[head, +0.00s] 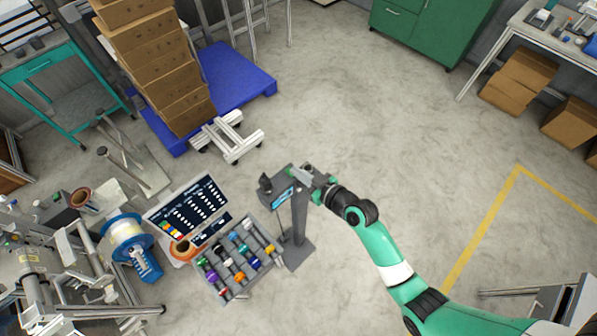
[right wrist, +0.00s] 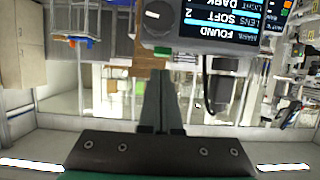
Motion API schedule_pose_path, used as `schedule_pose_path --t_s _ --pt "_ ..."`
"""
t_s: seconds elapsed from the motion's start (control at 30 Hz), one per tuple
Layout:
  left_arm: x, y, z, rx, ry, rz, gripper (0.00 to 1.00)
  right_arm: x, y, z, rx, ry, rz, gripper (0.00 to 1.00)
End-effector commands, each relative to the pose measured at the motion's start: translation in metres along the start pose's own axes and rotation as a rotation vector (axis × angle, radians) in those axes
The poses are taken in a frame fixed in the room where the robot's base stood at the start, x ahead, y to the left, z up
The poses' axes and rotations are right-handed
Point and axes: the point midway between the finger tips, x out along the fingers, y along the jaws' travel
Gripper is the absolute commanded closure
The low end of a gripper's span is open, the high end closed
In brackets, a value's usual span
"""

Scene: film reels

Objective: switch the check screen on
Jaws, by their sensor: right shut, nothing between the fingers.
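A small screen (head: 284,197) in a grey housing stands on a grey post (head: 299,220), left of my right arm's end. In the right wrist view the screen (right wrist: 232,22) is near and upside down, lit dark with white and blue text, including "FOUND", "SOFT" and "DARK". My right gripper (head: 302,176) is at the top of the post, close to the housing. In the right wrist view its fingers (right wrist: 160,85) are together and empty, below the knob in the picture. Contact cannot be told.
A larger dark board with white marks (head: 198,200) stands behind a rack (head: 262,228) of coloured reels, left of the post. A blue-flanged reel (head: 124,231) is farther left. Boxes (head: 160,75) stand on a blue pallet (head: 240,82).

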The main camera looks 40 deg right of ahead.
Motion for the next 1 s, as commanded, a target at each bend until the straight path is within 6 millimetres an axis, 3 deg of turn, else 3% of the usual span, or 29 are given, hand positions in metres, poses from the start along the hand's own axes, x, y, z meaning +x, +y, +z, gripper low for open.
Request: schedule_pose_path --t_s 0.23,0.43,0.5,0.8,1.0 --pt "0.006 0.000 -0.006 0.000 0.000 0.000 0.20 -0.003 -0.001 -0.009 -0.001 0.001 -0.001 1.00" --pt "0.034 0.000 -0.031 0.000 0.000 0.000 0.20 -0.017 -0.004 -0.050 -0.004 0.002 -0.007 1.00" --pt "0.025 0.000 -0.024 0.000 0.002 0.000 0.20 -0.031 -0.003 -0.034 -0.002 -0.001 -0.005 1.00" --pt "0.020 0.000 -0.018 0.000 0.000 0.000 0.20 -0.095 -0.002 -0.023 -0.002 0.000 -0.004 1.00" --pt "0.019 0.000 -0.017 0.000 0.000 0.000 0.20 -0.111 -0.003 -0.022 -0.003 0.000 -0.006 1.00"
